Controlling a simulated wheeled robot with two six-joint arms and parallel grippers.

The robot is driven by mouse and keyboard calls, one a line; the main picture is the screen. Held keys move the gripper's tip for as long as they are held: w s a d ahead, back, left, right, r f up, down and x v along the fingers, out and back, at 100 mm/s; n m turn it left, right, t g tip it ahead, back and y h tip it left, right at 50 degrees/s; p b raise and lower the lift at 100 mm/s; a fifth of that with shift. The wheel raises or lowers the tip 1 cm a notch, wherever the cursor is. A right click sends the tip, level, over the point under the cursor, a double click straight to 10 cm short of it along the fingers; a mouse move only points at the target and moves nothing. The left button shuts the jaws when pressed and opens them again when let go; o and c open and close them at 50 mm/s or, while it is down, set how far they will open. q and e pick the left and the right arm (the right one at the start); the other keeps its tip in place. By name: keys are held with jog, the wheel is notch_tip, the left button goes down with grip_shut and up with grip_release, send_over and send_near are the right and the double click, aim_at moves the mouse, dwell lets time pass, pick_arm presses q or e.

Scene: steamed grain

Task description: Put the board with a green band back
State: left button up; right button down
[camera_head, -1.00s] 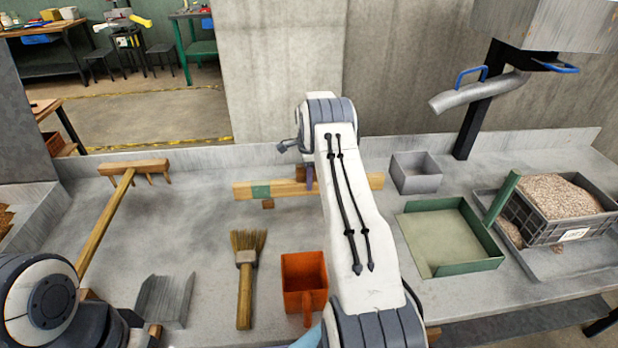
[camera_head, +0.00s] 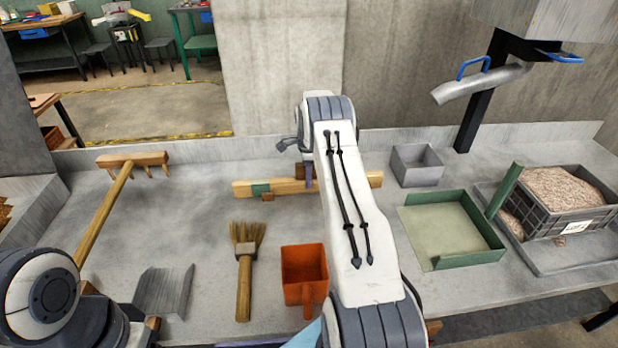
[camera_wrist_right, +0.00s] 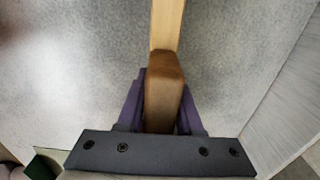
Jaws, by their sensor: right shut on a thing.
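The long pale wooden board (camera_head: 285,187) with a green band (camera_head: 261,189) near its left end lies crosswise at the back middle of the bench in the head view. My right arm hides part of its middle. My right gripper (camera_head: 308,177) is at the board, largely hidden by my arm. In the right wrist view the purple fingers of my right gripper (camera_wrist_right: 162,98) are shut on the board's brown grip block (camera_wrist_right: 163,75), with the pale wood (camera_wrist_right: 167,25) running on beyond. I cannot tell whether the board touches the bench. My left gripper is out of view.
A small brown block (camera_head: 268,197) shows at the board's front edge. A rake (camera_head: 132,160), brush (camera_head: 245,260) and orange scoop (camera_head: 304,266) lie left of my right arm. A grey tin (camera_head: 416,166), green tray (camera_head: 450,228) and grain crate (camera_head: 562,210) stand right.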

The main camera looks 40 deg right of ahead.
jog(key=shift+f, duration=0.25)
jog(key=c, duration=0.5)
grip_release()
jog(key=shift+f, duration=0.15)
notch_tip(320, 180, up, 11)
jog(key=shift+f+b, duration=0.1)
jog(key=shift+b, duration=0.45)
